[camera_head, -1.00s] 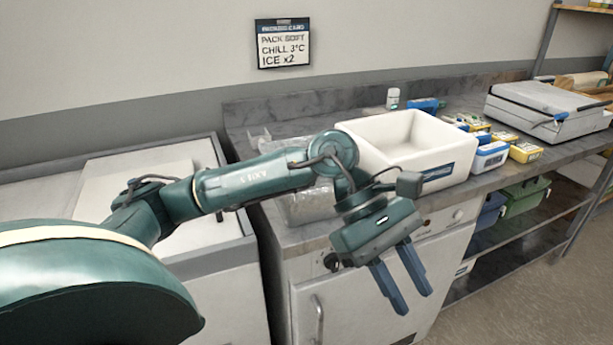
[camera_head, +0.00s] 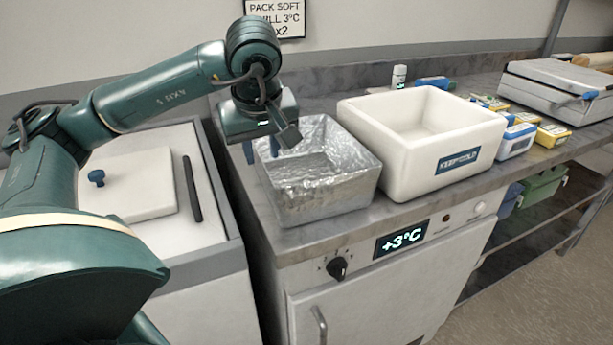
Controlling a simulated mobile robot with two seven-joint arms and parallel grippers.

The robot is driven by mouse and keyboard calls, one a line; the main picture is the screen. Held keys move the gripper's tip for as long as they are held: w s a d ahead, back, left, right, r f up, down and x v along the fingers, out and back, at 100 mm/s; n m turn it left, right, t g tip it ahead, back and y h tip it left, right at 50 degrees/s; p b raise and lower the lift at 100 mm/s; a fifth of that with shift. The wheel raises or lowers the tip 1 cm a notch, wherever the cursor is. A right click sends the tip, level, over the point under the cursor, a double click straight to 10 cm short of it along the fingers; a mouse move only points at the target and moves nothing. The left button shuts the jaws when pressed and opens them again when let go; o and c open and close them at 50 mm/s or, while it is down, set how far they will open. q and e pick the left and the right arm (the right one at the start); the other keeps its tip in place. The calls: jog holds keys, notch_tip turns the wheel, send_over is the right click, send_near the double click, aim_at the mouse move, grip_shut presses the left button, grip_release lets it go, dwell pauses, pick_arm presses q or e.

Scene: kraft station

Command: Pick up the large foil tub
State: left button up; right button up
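The large foil tub (camera_head: 330,188) is a square, silvery, crinkled open container. It stands on the grey counter at the counter's left end, and its inside looks empty. My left gripper (camera_head: 262,154) points down at the tub's back left rim. One finger shows left of the rim and the other shows over the tub's inside. I cannot tell whether either touches the foil. My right gripper is not in view.
A white cooler box (camera_head: 431,165) labelled "KEEP COLD" stands just right of the tub. Several small packs and a grey case (camera_head: 545,98) lie farther right. A white lid with a blue knob (camera_head: 97,178) is on the left unit. A dark bar (camera_head: 192,188) lies beside it.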

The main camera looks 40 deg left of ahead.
aim_at(265, 185)
pick_arm(q)
jog(key=x, duration=0.6)
jog(key=shift+f, duration=0.4)
grip_shut()
